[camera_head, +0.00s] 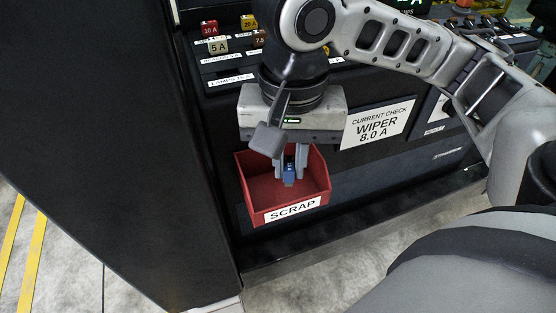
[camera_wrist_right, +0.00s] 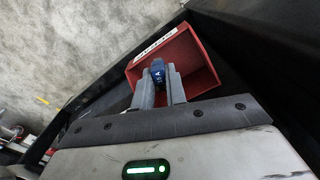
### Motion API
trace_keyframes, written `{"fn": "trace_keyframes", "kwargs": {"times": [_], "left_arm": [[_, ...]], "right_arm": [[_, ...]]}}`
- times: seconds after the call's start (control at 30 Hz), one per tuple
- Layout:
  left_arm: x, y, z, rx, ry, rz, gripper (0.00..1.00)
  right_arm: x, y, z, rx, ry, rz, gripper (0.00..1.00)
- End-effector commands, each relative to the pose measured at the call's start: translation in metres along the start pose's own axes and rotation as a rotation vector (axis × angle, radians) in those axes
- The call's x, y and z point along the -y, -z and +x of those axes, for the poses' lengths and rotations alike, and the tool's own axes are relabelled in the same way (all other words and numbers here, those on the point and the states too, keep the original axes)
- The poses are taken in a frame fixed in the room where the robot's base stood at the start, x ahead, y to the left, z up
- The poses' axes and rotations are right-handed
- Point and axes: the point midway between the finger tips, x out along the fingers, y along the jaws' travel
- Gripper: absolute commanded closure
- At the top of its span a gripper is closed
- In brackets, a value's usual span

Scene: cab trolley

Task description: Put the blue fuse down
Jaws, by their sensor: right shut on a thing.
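The blue fuse (camera_head: 289,173) is held between the fingers of my right gripper (camera_head: 289,166), in and above the opening of the red scrap bin (camera_head: 250,202) in the head view. In the right wrist view the blue fuse (camera_wrist_right: 158,72) shows between the fingertips of my right gripper (camera_wrist_right: 160,80), with the red bin (camera_wrist_right: 205,62) behind it. I cannot tell how far the fuse is above the bin floor. The part of the bin that I see is empty. My left gripper is not in view.
Several coloured fuses, among them a red 10 A fuse (camera_head: 210,28) and a pale 5 A fuse (camera_head: 217,44), sit on the black panel behind. A white sign (camera_head: 377,125) reads "CURRENT CHECK WIPER 8.0 A". A dark panel (camera_head: 120,110) stands left of the bin.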

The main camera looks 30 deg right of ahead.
Motion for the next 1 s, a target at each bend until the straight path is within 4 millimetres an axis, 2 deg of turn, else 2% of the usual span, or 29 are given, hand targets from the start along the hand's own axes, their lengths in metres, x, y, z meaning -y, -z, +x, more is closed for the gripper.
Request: {"fn": "trace_keyframes", "kwargs": {"times": [0.03,0.2,0.43,0.63,1.0], "left_arm": [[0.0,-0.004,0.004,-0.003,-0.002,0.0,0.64],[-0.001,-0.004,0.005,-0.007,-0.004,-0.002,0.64],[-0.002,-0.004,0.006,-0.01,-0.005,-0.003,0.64],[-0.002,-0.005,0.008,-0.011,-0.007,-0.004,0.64],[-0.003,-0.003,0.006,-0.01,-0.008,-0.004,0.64]], "right_arm": [[0.001,0.007,0.015,0.002,-0.004,0.005,1.0],[0.006,0.024,0.032,0.0,-0.001,0.002,1.0],[0.009,0.034,0.044,0.001,-0.001,0.001,1.0],[0.009,0.035,0.073,0.0,-0.002,-0.002,1.0],[0.009,0.035,0.077,0.0,0.001,-0.002,1.0]]}}
